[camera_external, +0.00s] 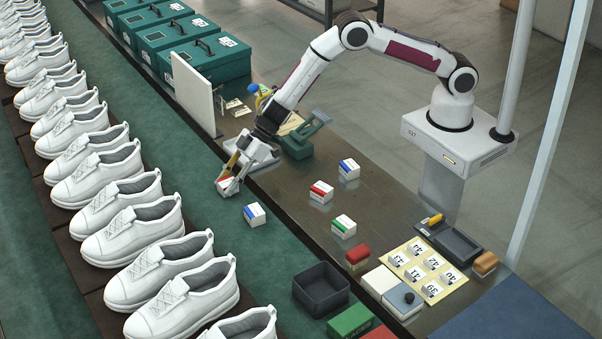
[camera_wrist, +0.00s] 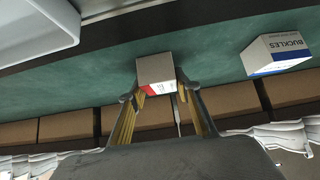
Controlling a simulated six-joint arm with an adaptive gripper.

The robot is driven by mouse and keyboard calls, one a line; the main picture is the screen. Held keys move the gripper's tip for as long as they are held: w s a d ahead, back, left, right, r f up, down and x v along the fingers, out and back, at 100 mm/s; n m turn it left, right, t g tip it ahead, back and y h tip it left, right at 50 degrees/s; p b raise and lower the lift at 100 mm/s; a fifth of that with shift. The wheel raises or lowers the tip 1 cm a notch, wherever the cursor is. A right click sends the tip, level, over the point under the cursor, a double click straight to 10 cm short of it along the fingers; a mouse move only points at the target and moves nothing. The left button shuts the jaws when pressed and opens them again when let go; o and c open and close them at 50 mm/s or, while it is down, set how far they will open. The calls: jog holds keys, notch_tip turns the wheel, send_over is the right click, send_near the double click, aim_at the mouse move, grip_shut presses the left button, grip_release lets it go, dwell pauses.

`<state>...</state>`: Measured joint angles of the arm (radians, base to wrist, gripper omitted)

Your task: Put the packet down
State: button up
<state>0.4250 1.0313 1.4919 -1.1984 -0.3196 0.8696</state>
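A small white packet with a red band (camera_external: 228,186) is between the fingertips of my gripper (camera_external: 232,175), over the green surface beside the row of shoes. In the wrist view the packet (camera_wrist: 156,70) sits between the two yellowish fingers of my gripper (camera_wrist: 157,92), with a fingertip against each side. The gripper is shut on it. I cannot tell whether the packet's underside touches the green surface (camera_external: 190,170).
A blue-striped buckles packet (camera_external: 254,214) stands close by on the green; it also shows in the wrist view (camera_wrist: 276,54). White shoes (camera_external: 128,206) line the left. Other packets (camera_external: 321,192) stand on the dark bench (camera_external: 290,205). A black bin (camera_external: 320,288) is nearer the front.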

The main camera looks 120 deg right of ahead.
jog(key=shift+o, duration=1.3)
jog(key=shift+r, duration=0.25)
jog(key=v, duration=1.2)
jog(key=shift+f, duration=0.1)
